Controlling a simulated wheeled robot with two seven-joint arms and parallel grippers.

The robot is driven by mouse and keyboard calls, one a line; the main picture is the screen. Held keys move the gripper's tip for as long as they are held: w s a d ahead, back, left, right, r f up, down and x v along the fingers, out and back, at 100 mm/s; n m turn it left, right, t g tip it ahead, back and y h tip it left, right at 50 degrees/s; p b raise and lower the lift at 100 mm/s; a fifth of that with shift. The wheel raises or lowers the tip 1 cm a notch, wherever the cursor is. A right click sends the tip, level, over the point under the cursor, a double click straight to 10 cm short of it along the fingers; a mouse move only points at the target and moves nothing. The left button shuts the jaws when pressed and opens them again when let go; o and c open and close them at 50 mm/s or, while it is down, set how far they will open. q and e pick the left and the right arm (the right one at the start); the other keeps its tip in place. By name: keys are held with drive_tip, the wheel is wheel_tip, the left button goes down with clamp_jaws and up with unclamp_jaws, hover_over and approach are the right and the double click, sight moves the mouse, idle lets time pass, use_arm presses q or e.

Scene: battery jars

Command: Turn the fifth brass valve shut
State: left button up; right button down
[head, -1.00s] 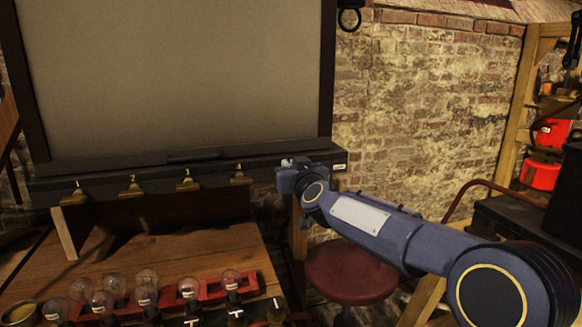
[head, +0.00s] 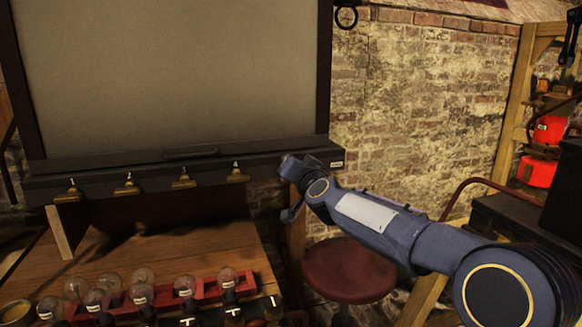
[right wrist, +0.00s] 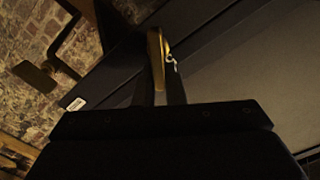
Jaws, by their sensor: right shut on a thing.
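Four brass valves hang in a row under the front edge of the dark ledge (head: 100,171): the first (head: 72,189), second (head: 127,184), third (head: 183,179) and fourth (head: 236,174). My right gripper (right wrist: 160,84) is at the ledge's right end, where its wrist hides the fifth valve in the head view. In the right wrist view the fifth brass valve (right wrist: 155,48) shows edge-on between the two dark fingers, which are shut on it. A small white numeral is beside it. My left gripper is not in view.
A wooden bench (head: 190,245) below carries glass bulbs (head: 142,293) in a red rack (head: 208,288). A red stool (head: 348,270) stands under my right arm. Red containers (head: 538,172) sit on shelving at right. A large grey panel (head: 170,70) rises above the ledge.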

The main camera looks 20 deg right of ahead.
drive_tip(key=m+b, duration=0.1)
drive_tip(key=m, duration=0.2)
drive_tip(key=f+m+b, duration=0.1)
drive_tip(key=m, duration=0.3)
drive_tip(key=d+f+m+b, duration=0.1)
drive_tip(key=m, duration=0.3)
drive_tip(key=shift+f, duration=0.1)
idle(0.6)
drive_tip(key=c, duration=1.5)
unclamp_jaws()
drive_tip(key=s+b, duration=0.1)
drive_tip(key=s, duration=0.6)
drive_tip(key=shift+s+d, duration=0.2)
drive_tip(key=shift+s, duration=0.2)
